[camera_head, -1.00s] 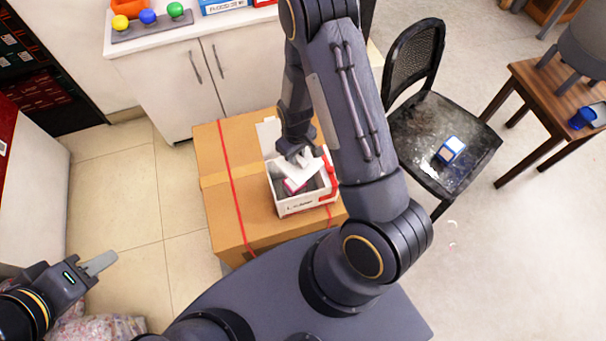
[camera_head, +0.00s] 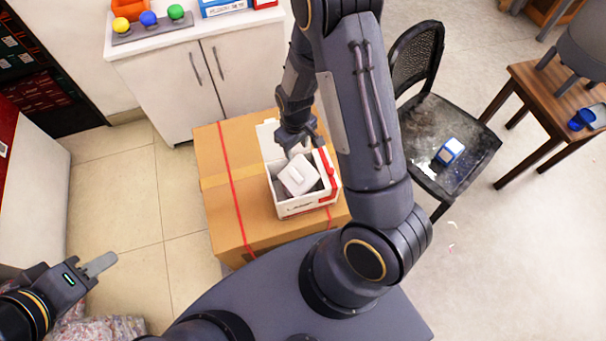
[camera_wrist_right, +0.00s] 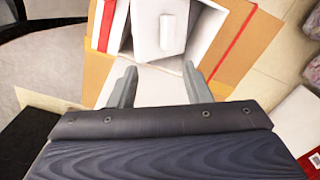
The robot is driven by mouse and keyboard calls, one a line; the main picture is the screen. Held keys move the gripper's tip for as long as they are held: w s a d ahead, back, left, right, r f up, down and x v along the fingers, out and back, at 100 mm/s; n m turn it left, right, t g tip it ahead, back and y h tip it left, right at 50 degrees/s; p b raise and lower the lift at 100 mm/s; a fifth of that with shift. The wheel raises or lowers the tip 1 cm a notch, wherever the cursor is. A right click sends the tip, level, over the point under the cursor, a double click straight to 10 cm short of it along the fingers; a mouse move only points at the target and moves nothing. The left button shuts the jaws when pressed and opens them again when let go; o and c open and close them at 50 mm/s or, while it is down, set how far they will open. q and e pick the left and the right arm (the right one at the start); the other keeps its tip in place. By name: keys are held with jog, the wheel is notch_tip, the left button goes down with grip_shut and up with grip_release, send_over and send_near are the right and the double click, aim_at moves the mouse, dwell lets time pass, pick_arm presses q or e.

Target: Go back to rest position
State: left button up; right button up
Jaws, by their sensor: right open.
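My right gripper (camera_wrist_right: 160,88) is open in the right wrist view, with nothing between its two fingers. In the head view my right gripper (camera_head: 299,150) is at the back edge of an open white and red box (camera_head: 305,207), partly hidden by its own wrist. A white item with a raised handle-like bar (camera_head: 299,175) lies tilted inside that box. It also shows in the right wrist view (camera_wrist_right: 150,40), beyond the fingertips and apart from them. My left gripper (camera_head: 100,264) is at the lower left, over the floor; its finger gap cannot be made out.
The white box stands on a large cardboard box (camera_head: 228,185) with red straps. A white cabinet (camera_head: 180,80) stands behind. A black chair (camera_head: 440,130) with a blue and white item and a wooden table (camera_head: 560,95) are at right.

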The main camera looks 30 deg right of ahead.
jog(key=shift+r, duration=1.25)
jog(key=s+a+r+m+t+y, duration=0.1)
jog(key=s+r+y, duration=0.15)
jog(key=r, duration=0.65)
jog(key=s+a+r+m+t+y, duration=0.15)
jog(key=s+r, duration=0.25)
jog(key=r, duration=0.4)
jog(key=s+a+r+m+t+p, duration=0.1)
jog(key=s+r+t, duration=0.2)
jog(key=s+r, duration=0.5)
jog(key=s, duration=0.3)
jog(key=shift+a, duration=0.25)
jog(key=shift+s+m, duration=0.1)
jog(key=shift+m, duration=0.15)
jog(key=shift+c, duration=0.8)
jog(key=shift+d, duration=0.1)
